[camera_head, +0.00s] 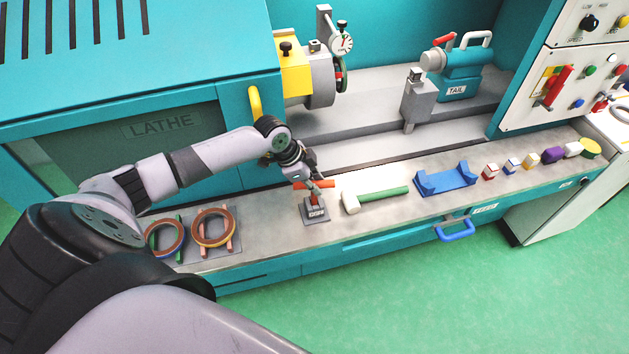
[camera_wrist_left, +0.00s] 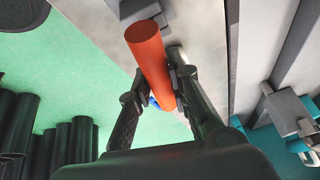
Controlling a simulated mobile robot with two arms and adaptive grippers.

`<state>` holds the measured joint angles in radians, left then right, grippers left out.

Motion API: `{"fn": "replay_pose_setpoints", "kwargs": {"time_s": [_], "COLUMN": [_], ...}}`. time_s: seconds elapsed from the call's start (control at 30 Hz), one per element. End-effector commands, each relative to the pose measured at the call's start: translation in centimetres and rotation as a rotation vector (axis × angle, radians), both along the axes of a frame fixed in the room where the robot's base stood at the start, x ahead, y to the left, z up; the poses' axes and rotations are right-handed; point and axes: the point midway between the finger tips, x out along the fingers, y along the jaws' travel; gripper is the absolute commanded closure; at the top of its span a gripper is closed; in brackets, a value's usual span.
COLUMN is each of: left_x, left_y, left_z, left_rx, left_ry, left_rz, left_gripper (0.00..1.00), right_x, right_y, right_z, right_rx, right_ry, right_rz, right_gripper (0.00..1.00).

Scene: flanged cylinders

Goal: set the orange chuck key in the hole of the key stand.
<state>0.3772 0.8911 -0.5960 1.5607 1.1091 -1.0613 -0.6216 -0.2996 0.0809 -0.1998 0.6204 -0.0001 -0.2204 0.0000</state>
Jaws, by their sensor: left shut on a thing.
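The orange chuck key (camera_head: 326,184) is in my left gripper (camera_head: 307,180), just over the front shelf. In the left wrist view its thick orange bar (camera_wrist_left: 150,62) lies between the two fingers of the left gripper (camera_wrist_left: 157,88), which are shut on it. The key stand (camera_head: 316,212), a small grey block with a label, stands on the shelf right below the gripper. An orange part shows just above the stand; I cannot tell whether the key's lower end is in the hole. The hole itself is hidden. My right gripper is not in view.
A white-headed mallet with a green handle (camera_head: 383,196) lies just right of the stand. A blue cradle (camera_head: 446,179) and several small coloured pieces are farther right. Rings on a rack (camera_head: 213,228) are at left. The lathe chuck (camera_head: 322,80) is behind.

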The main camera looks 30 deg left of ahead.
Motion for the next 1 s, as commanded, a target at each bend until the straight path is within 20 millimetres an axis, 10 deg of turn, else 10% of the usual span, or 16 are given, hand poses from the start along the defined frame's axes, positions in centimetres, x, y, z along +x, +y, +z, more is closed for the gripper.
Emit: {"fn": "replay_pose_setpoints", "kwargs": {"time_s": [0.27,0.3,0.6,1.0], "left_x": [0.03,0.03,0.01,-0.21], "left_y": [0.00,0.00,-0.02,0.20], "left_z": [-0.31,-0.31,-0.31,0.20], "left_rx": [0.000,-0.001,0.000,0.001], "left_ry": [-0.001,-0.001,0.000,0.001], "left_rz": [0.000,0.000,0.000,0.000], "left_gripper": [1.00,0.80,0.60,0.59], "right_x": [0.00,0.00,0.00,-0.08], "right_y": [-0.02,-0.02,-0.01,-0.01], "right_z": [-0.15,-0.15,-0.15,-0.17], "right_rx": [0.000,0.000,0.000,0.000], "right_ry": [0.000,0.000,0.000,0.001], "right_rz": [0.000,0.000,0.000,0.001], "right_gripper": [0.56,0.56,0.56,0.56]}}
